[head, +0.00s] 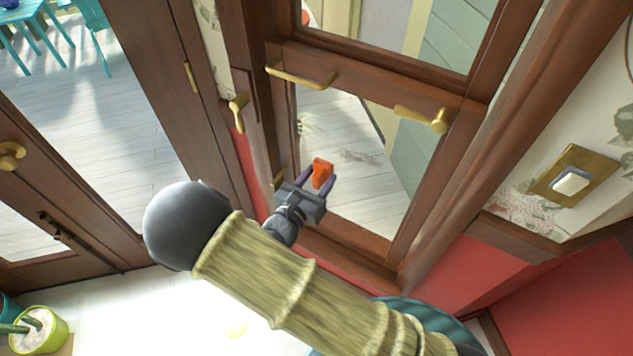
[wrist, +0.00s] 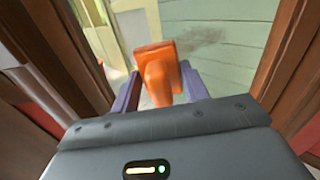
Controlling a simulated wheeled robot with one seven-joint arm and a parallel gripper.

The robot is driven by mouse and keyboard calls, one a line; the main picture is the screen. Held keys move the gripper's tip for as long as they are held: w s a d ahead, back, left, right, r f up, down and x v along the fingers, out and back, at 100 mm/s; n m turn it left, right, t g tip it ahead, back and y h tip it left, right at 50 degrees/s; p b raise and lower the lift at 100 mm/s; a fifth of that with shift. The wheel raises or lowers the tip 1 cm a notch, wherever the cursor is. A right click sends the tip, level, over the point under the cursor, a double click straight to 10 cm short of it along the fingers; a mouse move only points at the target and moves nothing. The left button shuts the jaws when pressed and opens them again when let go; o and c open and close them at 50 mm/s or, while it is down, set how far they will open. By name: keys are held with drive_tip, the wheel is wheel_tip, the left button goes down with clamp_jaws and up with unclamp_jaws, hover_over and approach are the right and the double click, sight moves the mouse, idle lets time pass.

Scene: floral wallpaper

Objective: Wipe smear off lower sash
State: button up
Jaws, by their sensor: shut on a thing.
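The lower sash (head: 399,210) has a dark wooden frame around clear glass. A greyish smear (head: 361,156) shows on its pane, up and to the right of my gripper. In the wrist view the smear (wrist: 196,40) is a dark patch just beyond and right of the orange tool. My gripper (head: 318,182) is shut on the orange tool (head: 322,172), which also shows between the purple fingers in the wrist view (wrist: 157,70). The tool is in front of the glass, at the lower left of the pane. I cannot tell whether it touches the glass.
Another brass handle (head: 237,112) is on the frame at left. A light switch (head: 569,183) is on the right wall. A potted cactus (head: 38,335) stands at bottom left.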

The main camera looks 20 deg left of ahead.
sight(336, 150)
drive_tip(key=shift+s+a+f, duration=0.2)
drive_tip(key=shift+a+f, duration=0.15)
drive_tip(key=shift+a, duration=0.15)
drive_tip(key=shift+w+a+r, duration=0.1)
drive_tip(key=shift+w+r, duration=0.05)
drive_tip(key=shift+s, duration=0.25)
drive_tip(key=shift+b+x, duration=0.85)
drive_tip(key=shift+x, duration=1.4)
drive_tip(key=shift+w, duration=0.75)
drive_tip(key=shift+x, duration=0.95)
drive_tip(key=shift+d, duration=0.2)
